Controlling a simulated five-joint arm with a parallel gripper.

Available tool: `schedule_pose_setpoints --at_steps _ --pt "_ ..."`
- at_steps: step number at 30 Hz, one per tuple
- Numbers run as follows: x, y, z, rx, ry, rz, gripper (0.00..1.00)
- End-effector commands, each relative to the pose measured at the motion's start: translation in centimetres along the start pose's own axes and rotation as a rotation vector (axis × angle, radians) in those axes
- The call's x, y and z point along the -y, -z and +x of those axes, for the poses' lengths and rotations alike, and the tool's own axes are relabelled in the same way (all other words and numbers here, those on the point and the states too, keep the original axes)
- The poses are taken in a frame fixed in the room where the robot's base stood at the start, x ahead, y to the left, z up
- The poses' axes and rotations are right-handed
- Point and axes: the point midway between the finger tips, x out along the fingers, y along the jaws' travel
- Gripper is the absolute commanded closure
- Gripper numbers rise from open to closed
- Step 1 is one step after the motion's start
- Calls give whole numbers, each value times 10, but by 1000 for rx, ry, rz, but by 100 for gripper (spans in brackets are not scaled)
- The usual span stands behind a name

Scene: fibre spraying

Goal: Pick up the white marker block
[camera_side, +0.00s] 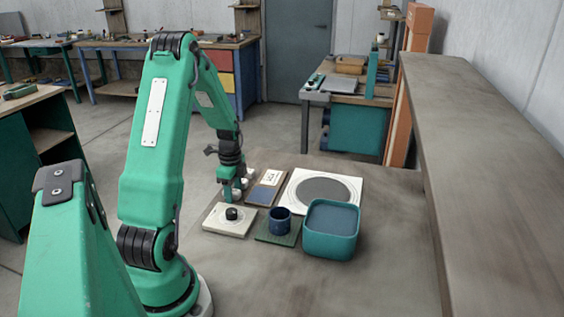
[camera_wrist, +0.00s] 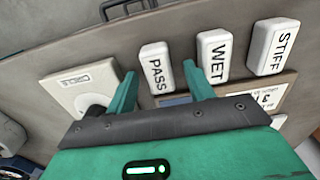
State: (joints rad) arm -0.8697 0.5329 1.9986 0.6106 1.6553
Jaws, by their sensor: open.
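Three white marker blocks lie in a row in the wrist view: one reads PASS (camera_wrist: 156,66), one WET (camera_wrist: 214,55) and one STIFF (camera_wrist: 274,46). My gripper (camera_wrist: 160,70) is open and empty. The PASS block appears between its two green fingers, and the right finger reaches close to the WET block. How far the fingertips are above the blocks is hard to tell. In the side view my gripper (camera_side: 233,187) points down at the left edge of the bench, and the white blocks there are mostly hidden behind it.
A white plate with a black knob (camera_side: 215,222), a blue cup (camera_side: 280,221) on a green mat, a teal bin (camera_side: 331,239) and a white board with a grey disc (camera_side: 352,188) stand close by. A dark blue pad (camera_side: 262,195) lies beside my gripper. The bench front is clear.

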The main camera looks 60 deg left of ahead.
Motion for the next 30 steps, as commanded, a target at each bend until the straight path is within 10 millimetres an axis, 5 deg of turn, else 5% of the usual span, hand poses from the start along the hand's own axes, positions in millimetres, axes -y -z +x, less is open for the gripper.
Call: schedule_pose_setpoints --at_steps 3,11,23,30 --pt "0 0 0 0 0 0 47" --pt "0 0 0 0 1 0 96" --pt "1 0 -4 0 2 0 96" --pt "1 0 -24 0 5 0 96"
